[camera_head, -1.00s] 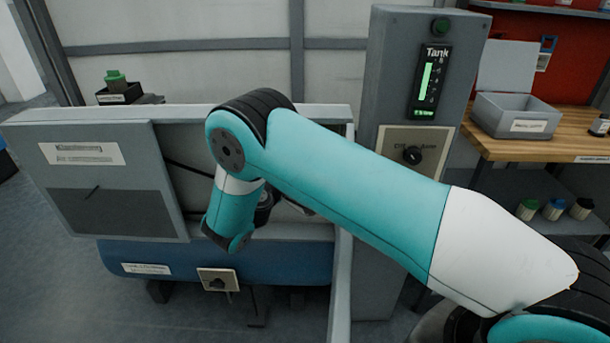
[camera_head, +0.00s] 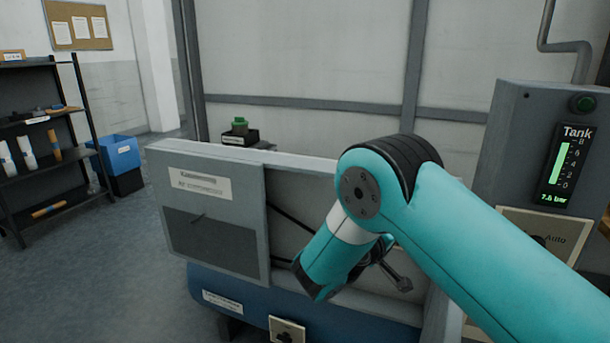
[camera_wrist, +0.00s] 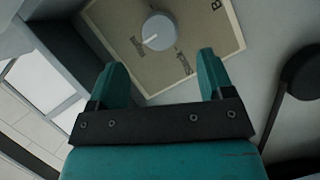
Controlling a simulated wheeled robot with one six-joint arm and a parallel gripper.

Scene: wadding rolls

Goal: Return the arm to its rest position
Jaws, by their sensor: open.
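My teal and white arm (camera_head: 470,235) reaches from the lower right over the grey and blue machine and bends down at its dark joint. In the wrist view my gripper (camera_wrist: 162,80) is open, its two teal fingers apart with nothing between them. Beyond the fingertips is a beige plate (camera_wrist: 205,25) with a round grey knob (camera_wrist: 159,31); the knob appears apart from the fingers. In the head view the gripper's fingers are hidden or too unclear to make out behind the arm's end.
The machine's grey panel (camera_head: 210,245) stands in front of the arm. A grey cabinet (camera_head: 510,150) with a tank gauge (camera_head: 567,165) reading 7.8 bar is close at the right. A black shelf (camera_head: 45,130) with rolls and a blue bin (camera_head: 120,153) stand left. The left floor is clear.

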